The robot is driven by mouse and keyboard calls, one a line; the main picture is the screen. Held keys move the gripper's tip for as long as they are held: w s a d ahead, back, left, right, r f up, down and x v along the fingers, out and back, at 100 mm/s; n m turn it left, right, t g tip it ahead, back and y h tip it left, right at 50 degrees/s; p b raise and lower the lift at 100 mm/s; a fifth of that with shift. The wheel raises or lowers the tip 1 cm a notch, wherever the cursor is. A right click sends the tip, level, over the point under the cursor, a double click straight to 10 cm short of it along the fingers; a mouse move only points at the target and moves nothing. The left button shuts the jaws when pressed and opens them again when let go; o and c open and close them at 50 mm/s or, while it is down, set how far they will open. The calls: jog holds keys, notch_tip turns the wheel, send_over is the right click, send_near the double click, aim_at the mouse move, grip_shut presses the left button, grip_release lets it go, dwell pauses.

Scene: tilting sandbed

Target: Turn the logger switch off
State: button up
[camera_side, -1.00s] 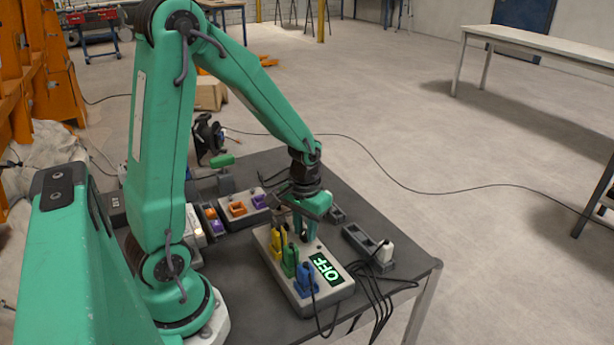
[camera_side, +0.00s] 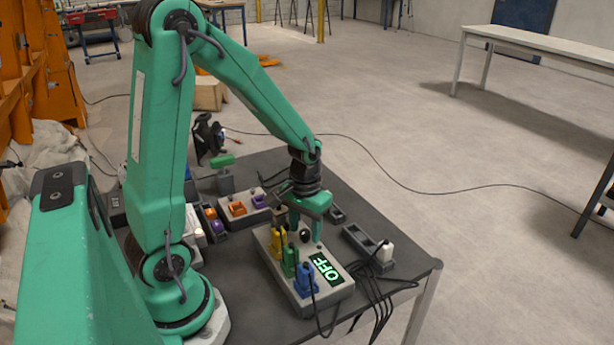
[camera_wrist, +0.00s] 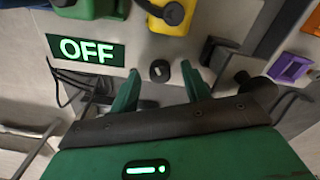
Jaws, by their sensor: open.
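The logger is a pale grey box (camera_side: 328,297) on the dark table. Its display (camera_side: 325,268) reads OFF in green, and the wrist view shows the same display (camera_wrist: 86,50). The switch is a small black knob (camera_side: 304,236) on the box's top; it also shows in the wrist view (camera_wrist: 159,71). Yellow (camera_side: 278,243), green (camera_side: 289,262) and blue (camera_side: 306,279) plugs stand along the box's left side. My gripper (camera_side: 304,229) is open and empty above the box. In the wrist view, its two green fingertips (camera_wrist: 160,76) are on either side of the switch, apart from it.
A grey tray with a white plug (camera_side: 384,252) stands right of the logger, with black cables hanging over the table's front edge. The table's back right is mostly clear.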

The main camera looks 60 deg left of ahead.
aim_at(305, 233)
jog(key=shift+r, duration=3.8)
jog(key=s+d+r+m+t, duration=0.4)
jog(key=s+d+r, duration=0.3)
jog(key=r, duration=0.4)
jog(key=shift+s+m+t, duration=0.3)
jog(key=shift+s+t, duration=0.4)
jog(key=shift+t, duration=0.1)
jog(key=shift+w+a, duration=0.1)
jog(key=shift+c, duration=0.4)
